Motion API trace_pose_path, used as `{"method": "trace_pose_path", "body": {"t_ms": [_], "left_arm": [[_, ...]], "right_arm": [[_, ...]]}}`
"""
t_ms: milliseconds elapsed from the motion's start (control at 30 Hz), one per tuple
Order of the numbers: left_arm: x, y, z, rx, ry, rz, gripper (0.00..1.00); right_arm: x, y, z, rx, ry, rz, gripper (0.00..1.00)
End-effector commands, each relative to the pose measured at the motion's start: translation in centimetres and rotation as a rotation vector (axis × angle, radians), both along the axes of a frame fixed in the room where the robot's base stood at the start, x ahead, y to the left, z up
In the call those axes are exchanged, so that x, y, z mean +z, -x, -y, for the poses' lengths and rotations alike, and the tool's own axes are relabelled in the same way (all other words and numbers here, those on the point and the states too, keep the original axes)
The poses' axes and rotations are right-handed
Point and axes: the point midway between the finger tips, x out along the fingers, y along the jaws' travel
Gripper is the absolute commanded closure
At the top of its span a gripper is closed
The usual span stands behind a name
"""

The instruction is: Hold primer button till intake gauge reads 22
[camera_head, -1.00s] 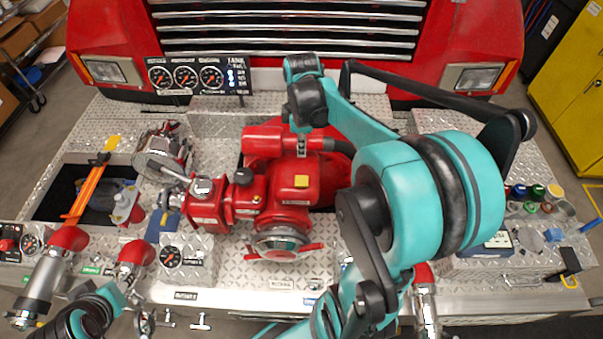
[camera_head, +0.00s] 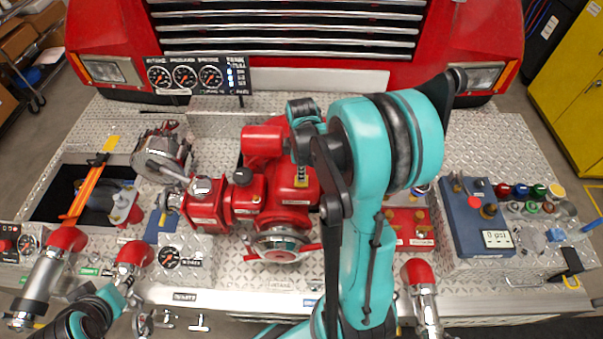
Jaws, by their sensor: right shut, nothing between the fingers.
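The red pump (camera_head: 262,205) sits mid-deck, with a small yellow square (camera_head: 302,184) on its top. I cannot read a label naming the primer button. My right gripper (camera_head: 301,175) is shut and empty, its tips over the yellow square and partly covering it; I cannot tell whether they touch. A panel of three black dial gauges (camera_head: 184,77) stands at the back left. Another dial gauge (camera_head: 169,257) is on a plate at the front left.
A blue box with a display reading 0 psi (camera_head: 497,238) stands at the right, beside several coloured caps (camera_head: 538,192). A red hose elbow (camera_head: 418,272) is front right. An open bay with orange bars (camera_head: 88,190) is at the left. My right arm hides the pump's right side.

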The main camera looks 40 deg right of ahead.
Motion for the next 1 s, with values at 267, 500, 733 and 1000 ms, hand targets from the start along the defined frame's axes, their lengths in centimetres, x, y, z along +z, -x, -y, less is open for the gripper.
{"method": "trace_pose_path", "body": {"t_ms": [267,500,733,1000], "left_arm": [[-1.3,0.0,0.0,0.000,0.000,0.000,0.61],[-2.3,0.0,0.0,0.000,0.000,0.000,0.61],[-2.2,0.0,0.0,0.000,0.000,0.000,0.61],[-2.2,0.0,0.0,0.000,0.000,0.000,0.61]], "right_arm": [[-1.2,0.0,0.0,0.000,0.000,0.000,1.00],[-2.2,0.1,-0.1,0.000,-0.001,-0.002,1.00],[-2.2,0.1,-0.1,0.000,-0.001,-0.003,1.00],[-2.2,0.1,-0.1,0.000,-0.001,-0.002,1.00]]}}
